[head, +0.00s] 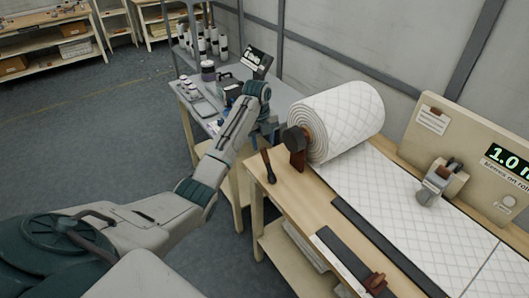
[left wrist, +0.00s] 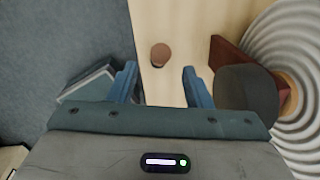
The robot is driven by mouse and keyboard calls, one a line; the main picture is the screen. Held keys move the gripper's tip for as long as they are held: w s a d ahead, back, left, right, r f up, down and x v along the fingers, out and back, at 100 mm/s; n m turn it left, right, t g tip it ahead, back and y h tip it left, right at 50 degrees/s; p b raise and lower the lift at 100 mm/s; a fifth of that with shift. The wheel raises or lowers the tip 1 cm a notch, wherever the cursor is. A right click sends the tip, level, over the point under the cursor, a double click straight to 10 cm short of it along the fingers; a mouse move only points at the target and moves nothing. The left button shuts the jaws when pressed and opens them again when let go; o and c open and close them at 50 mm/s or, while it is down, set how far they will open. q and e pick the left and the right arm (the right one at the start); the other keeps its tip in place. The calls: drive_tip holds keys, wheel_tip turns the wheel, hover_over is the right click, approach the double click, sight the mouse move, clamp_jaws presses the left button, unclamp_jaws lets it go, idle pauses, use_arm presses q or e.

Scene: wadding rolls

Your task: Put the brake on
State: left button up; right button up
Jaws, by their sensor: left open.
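A short brake lever (head: 268,167) with a dark grip stands at the left end of the wooden bench, beside the roll's stand. The white quilted wadding roll (head: 345,120) sits on its spindle with a dark end hub (head: 296,139). My left gripper (head: 272,135) is just behind the lever, near the hub. In the left wrist view my left gripper (left wrist: 159,75) is open and empty. A round brown knob (left wrist: 161,54), apparently the lever's end, lies ahead between its fingers, apart from both. The dark hub (left wrist: 247,90) is right of the fingers. My right gripper is out of view.
Wadding runs over the bench (head: 290,195) under a clamp-like device (head: 434,187). A panel with a display (head: 465,150) stands behind it. A side table (head: 205,125) with spools and tools is behind my left arm. The floor at left is clear.

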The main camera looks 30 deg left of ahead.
sight(264, 149)
use_arm(q)
drive_tip(key=f, duration=0.2)
drive_tip(key=f+p, duration=0.1)
drive_tip(key=f, duration=0.2)
drive_tip(key=shift+w+d+f+p, duration=0.2)
drive_tip(key=shift+w+f+p, duration=0.05)
drive_tip(key=shift+f+p, duration=0.05)
drive_tip(key=shift+f, duration=0.6)
clamp_jaws()
